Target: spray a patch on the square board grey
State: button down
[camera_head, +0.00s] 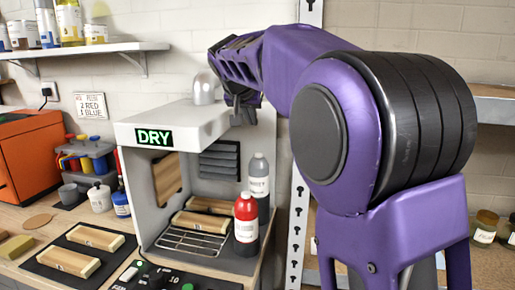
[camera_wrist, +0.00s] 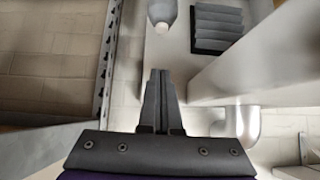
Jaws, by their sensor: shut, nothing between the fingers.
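My gripper (camera_head: 243,112) is shut and empty, up at the top right edge of the spray booth (camera_head: 160,130). Its closed fingers also show in the wrist view (camera_wrist: 160,85). A grey bottle (camera_head: 259,182) with a white label stands at the booth's right side, below my gripper; a grey bottle top with a pale cap (camera_wrist: 162,14) shows ahead of the fingers in the wrist view. A red bottle (camera_head: 246,222) stands in front of it. A brown board (camera_head: 167,178) leans inside the booth at the left; I cannot tell whether it is the square board.
The booth's sign (camera_head: 154,137) reads DRY. Wooden blocks lie on the booth's rack (camera_head: 192,243) and on a dark mat (camera_head: 60,265). A holder with coloured tools (camera_head: 88,155) and an orange box (camera_head: 32,155) stand left. A slotted upright (camera_head: 297,225) is close right of the booth.

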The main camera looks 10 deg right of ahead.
send_over(259, 155)
jog(key=s, duration=0.1)
jog(key=f, duration=0.6)
jog(key=shift+a+f, duration=0.3)
jog(key=shift+f, duration=0.1)
notch_tip(259, 155, down, 3)
jog(key=shift+r, duration=0.2)
jog(key=shift+w+f+b, duration=0.1)
jog(key=shift+f+b, duration=0.2)
jog(key=shift+f, duration=0.4)
